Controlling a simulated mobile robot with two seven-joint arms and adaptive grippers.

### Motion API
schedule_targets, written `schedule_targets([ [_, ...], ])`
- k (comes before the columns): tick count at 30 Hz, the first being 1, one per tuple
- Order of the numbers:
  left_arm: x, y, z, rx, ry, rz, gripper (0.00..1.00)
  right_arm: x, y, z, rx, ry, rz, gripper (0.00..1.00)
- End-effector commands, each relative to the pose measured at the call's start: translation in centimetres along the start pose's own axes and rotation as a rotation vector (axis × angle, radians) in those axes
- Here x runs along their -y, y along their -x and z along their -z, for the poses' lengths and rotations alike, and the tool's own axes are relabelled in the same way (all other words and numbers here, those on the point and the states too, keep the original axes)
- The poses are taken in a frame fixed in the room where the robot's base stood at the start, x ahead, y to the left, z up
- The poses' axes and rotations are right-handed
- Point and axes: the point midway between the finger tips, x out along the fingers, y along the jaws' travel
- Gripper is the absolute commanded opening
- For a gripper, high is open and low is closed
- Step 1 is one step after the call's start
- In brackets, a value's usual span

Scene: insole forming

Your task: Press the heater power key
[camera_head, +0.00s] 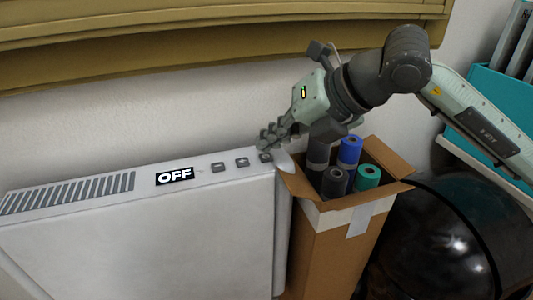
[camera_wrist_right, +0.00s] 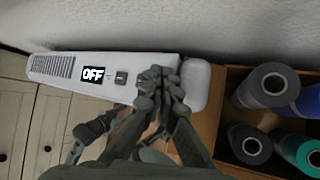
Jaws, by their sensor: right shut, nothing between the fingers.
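The white heater (camera_head: 140,235) stands against the wall, with a display reading OFF (camera_head: 174,176) on its top. Right of the display is a row of three small grey keys: a left key (camera_head: 218,167), a middle key (camera_head: 242,162) and a right key (camera_head: 265,157). Which one is the power key I cannot read. My right gripper (camera_head: 266,138) is shut and empty, its fingertips just above or at the right key; contact I cannot tell. In the right wrist view, the shut fingers (camera_wrist_right: 160,82) cover the heater's right end, leaving one key (camera_wrist_right: 121,77) visible.
An open cardboard box (camera_head: 335,235) with several dark, blue and green rolls (camera_head: 367,177) stands right of the heater, under my right arm. A glossy black round object (camera_head: 440,240) is further right. A yellowish wooden ledge (camera_head: 200,45) runs above along the wall.

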Motion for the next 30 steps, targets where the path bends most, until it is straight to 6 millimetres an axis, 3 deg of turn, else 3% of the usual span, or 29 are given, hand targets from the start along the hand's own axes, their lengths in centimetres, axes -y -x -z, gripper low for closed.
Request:
schedule_targets([
  [11, 0.0, 0.2, 0.1, 0.000, 0.000, 0.000, 0.40, -0.2, 0.3, -0.2, 0.000, 0.000, 0.000, 0.00],
  [30, 0.5, 2.7, 0.8, 0.000, 0.000, 0.000, 0.40, -3.1, 4.2, -3.1, 0.000, 0.000, 0.001, 0.00],
])
